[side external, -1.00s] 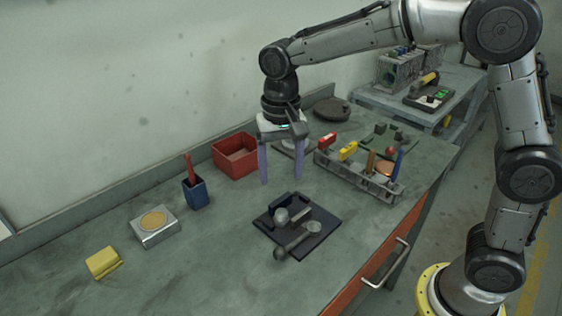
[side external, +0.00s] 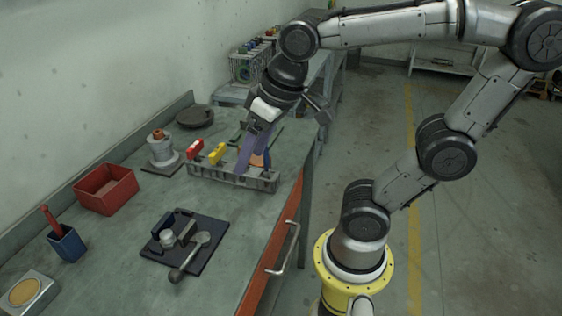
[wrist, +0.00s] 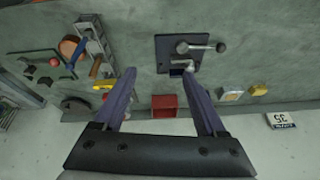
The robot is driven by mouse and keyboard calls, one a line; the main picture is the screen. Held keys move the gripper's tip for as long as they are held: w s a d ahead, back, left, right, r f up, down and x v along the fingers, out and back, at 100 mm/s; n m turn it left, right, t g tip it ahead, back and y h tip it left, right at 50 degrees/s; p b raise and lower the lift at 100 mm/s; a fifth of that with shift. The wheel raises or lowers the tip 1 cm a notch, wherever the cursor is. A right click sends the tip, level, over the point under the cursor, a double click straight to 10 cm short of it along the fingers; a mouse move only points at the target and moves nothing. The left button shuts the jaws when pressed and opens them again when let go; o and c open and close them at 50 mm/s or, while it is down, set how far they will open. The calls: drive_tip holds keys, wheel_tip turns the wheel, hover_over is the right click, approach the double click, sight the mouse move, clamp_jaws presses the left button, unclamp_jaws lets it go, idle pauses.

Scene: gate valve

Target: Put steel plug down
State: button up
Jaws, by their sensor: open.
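My gripper (side external: 246,165) is open, with two long purple fingers tilted down in front of the tool rack (side external: 225,180). In the wrist view the gap between its fingers (wrist: 158,75) is empty. I cannot surely tell which part is the steel plug. A grey cylindrical fitting with a copper-coloured top (side external: 160,150) stands upright on a dark base left of the rack. A black plate (side external: 205,255) carries a grey round metal piece (side external: 167,238) and a lever with a ball end (side external: 190,258).
A red bin (side external: 106,190), a blue cup with a red handle (side external: 67,243) and a box with a tan disc (side external: 25,292) stand to the left. A dark round lid (side external: 195,116) lies at the back. Red and yellow blocks stand at the rack. Bench between bin and plate is clear.

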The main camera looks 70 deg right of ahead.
drive_tip(key=shift+n+t, duration=0.6)
drive_tip(key=shift+n, duration=0.1)
drive_tip(key=s, duration=0.1)
drive_tip(key=s+d+f, duration=0.1)
drive_tip(key=s, duration=0.1)
drive_tip(key=s+f, duration=0.1)
drive_tip(key=s, duration=0.1)
drive_tip(key=shift+d+f, duration=0.15)
drive_tip(key=shift+d, duration=0.05)
